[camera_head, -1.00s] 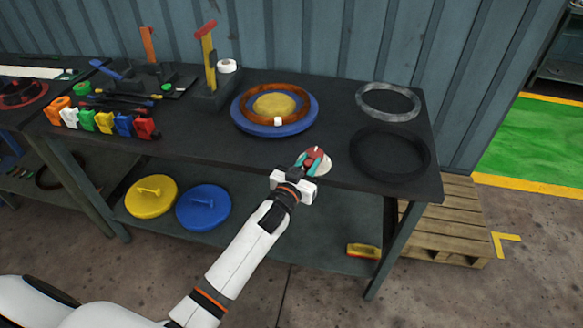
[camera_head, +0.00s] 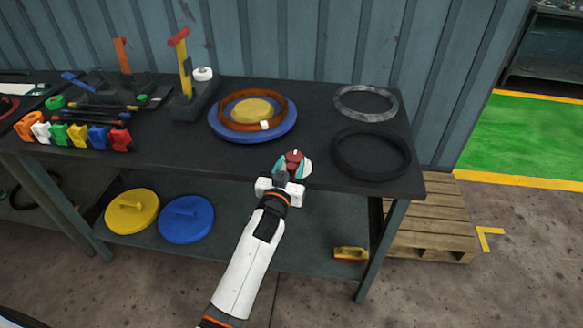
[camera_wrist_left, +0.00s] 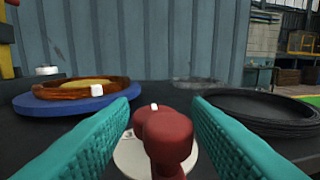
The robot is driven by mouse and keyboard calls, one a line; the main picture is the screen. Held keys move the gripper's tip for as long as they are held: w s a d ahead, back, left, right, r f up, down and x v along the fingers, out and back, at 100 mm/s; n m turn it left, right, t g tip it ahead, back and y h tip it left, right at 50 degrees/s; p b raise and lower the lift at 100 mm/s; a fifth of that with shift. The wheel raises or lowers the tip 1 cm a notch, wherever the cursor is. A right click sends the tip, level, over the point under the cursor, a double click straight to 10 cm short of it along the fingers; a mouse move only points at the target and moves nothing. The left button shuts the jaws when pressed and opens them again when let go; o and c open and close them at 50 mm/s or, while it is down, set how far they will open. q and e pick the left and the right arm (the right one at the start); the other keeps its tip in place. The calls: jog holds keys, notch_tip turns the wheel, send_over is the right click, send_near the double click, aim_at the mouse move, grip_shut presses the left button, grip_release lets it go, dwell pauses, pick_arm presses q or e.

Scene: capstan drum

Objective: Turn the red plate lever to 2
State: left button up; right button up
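The red plate lever (camera_head: 293,157) stands on a round white dial plate (camera_head: 308,167) near the front edge of the dark table. In the left wrist view the red lever (camera_wrist_left: 166,140) has a rounded head and a small white mark at its far end. Part of the white dial (camera_wrist_left: 128,155) shows under it, with a dark figure on its left that I cannot read surely. My left gripper (camera_head: 292,166) has its two teal fingers on either side of the lever, apart, with visible gaps beside it. The lever hides much of the dial. My right gripper is not in view.
A blue disc (camera_head: 284,133) with a brown ring (camera_head: 228,115) lies behind and left. A black ring (camera_head: 338,165) and a grey ring (camera_head: 342,98) lie to the right. Coloured clips (camera_head: 70,134) and a black stand (camera_head: 196,103) are further left. Bare tabletop lies around the dial.

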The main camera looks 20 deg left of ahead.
pick_arm(q)
jog(key=shift+f, duration=0.1)
jog(key=shift+s+d, duration=0.1)
jog(key=shift+s, duration=0.1)
jog(key=s+b, duration=0.1)
jog(key=s, duration=1)
jog(key=shift+s, duration=0.3)
jog(key=shift+d, duration=0.1)
